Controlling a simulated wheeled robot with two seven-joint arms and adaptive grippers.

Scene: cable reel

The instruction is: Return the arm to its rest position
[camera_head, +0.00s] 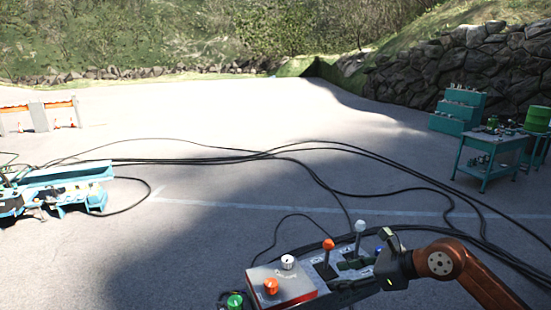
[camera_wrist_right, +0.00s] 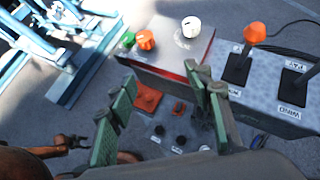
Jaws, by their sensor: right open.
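My right arm (camera_head: 480,285) reaches in from the lower right in the head view. Its gripper (camera_head: 390,262) is over the right part of a control console (camera_head: 285,290), beside the grey-knobbed lever (camera_head: 360,226). In the right wrist view the green-padded fingers (camera_wrist_right: 165,100) are apart with nothing held between them. Behind the gap lies the console panel with a red-orange switch plate (camera_wrist_right: 147,98) and dark buttons. Whether a finger touches the console cannot be told. My left gripper cannot be made out.
The console carries an orange-knobbed lever (camera_head: 328,245), a white knob (camera_head: 288,262), an orange knob (camera_head: 271,286) and a green knob (camera_head: 235,301). Black cables (camera_head: 300,155) cross the ground. A teal table (camera_head: 490,145) stands right, teal machinery (camera_head: 65,185) left. Open pavement lies between.

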